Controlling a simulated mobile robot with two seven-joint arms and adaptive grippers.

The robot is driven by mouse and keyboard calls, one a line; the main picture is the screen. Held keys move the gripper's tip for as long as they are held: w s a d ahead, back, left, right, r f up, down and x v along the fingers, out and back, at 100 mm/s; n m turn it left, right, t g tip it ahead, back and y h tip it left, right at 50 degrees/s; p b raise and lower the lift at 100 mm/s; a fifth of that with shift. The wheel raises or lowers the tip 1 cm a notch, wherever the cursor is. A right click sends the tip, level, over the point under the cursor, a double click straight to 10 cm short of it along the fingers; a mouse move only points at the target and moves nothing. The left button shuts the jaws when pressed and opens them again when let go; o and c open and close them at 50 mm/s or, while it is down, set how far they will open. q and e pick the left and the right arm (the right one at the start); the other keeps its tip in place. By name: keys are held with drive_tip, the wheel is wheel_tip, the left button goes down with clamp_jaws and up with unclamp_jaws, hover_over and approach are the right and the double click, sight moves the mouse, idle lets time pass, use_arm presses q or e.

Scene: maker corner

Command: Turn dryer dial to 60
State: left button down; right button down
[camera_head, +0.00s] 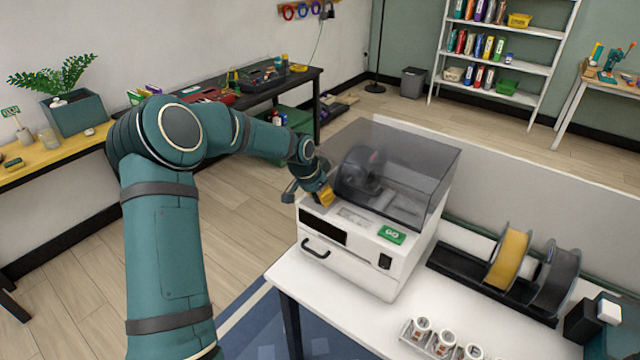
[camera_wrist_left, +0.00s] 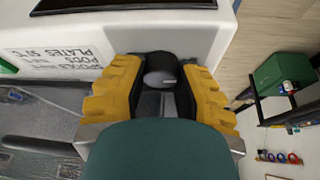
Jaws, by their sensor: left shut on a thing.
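The dryer (camera_head: 345,268) is a white box with a smoked clear lid (camera_head: 420,165) on the white table. A dark spool-like shape shows under the lid. The dryer's dark dial (camera_wrist_left: 160,72) sits between the yellow fingers of my left gripper (camera_wrist_left: 160,88) in the wrist view. My left gripper (camera_head: 326,195) is shut on the dial at the top left of the dryer's front. In the head view the gripper hides the dial. I cannot read the dial's setting. My right gripper is not in view.
A green card (camera_head: 391,235), a black display (camera_head: 323,226) and a printed label (camera_wrist_left: 55,58) are on the dryer. Filament spools (camera_head: 508,258) on a black rack stand right of it. Several small cups (camera_head: 443,343) sit at the table's front.

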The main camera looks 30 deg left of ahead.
use_arm(q)
drive_tip(key=m+h+p, duration=0.1)
drive_tip(key=m+p, duration=0.1)
drive_tip(key=shift+m, duration=0.3)
drive_tip(key=shift+f+m+g+h+p, duration=0.1)
drive_tip(key=shift+m+g+h+p, duration=0.4)
drive_tip(key=shift+m, duration=0.7)
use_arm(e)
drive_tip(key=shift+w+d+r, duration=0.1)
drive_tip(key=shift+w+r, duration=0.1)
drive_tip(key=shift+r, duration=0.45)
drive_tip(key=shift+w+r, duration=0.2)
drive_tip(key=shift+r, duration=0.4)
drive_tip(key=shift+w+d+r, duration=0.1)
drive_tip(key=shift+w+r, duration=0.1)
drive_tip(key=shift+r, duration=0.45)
use_arm(q)
drive_tip(key=shift+m, duration=0.3)
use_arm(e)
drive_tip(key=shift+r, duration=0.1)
use_arm(q)
drive_tip(key=shift+s+f, duration=0.1)
drive_tip(key=c, duration=0.6)
unclamp_jaws()
drive_tip(key=shift+r, duration=0.25)
drive_tip(key=shift+a+r, duration=0.15)
drive_tip(key=shift+r, duration=0.15)
drive_tip(key=shift+v, duration=3.55)
